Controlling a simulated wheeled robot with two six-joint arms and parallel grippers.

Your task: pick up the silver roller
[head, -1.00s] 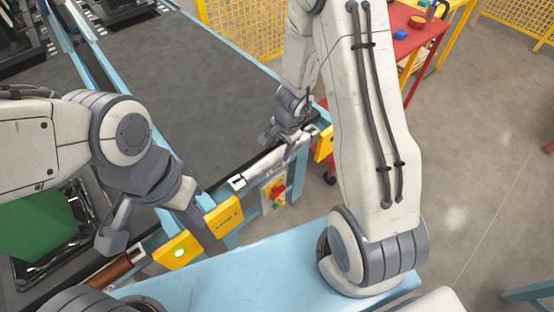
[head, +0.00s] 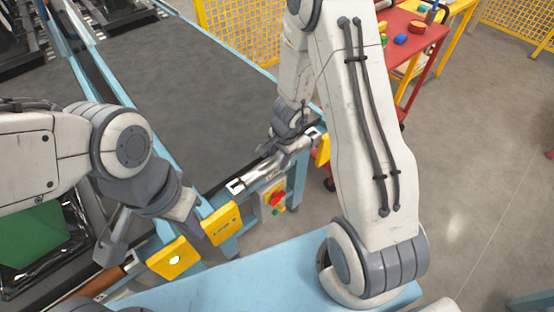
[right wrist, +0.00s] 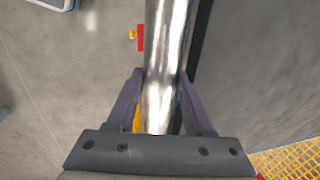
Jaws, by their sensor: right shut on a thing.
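The silver roller (head: 268,172) lies diagonally at the near end of the dark conveyor belt in the head view. My right gripper (head: 287,147) is at its upper right part. In the right wrist view, the shiny roller (right wrist: 165,75) runs between the two fingers of my right gripper (right wrist: 165,112), which are shut on it. I cannot tell clearly whether the roller still touches its supports. My left gripper (head: 150,232) is low at the left, near the yellow plates and away from the silver roller. Its jaw opening is not clear.
The conveyor belt (head: 190,80) fills the middle. Two yellow plates (head: 172,258) and a control box with a red button (head: 278,198) sit on its near side. A copper-coloured roller (head: 110,280) is at lower left. A red table (head: 425,45) stands at upper right, with open floor nearby.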

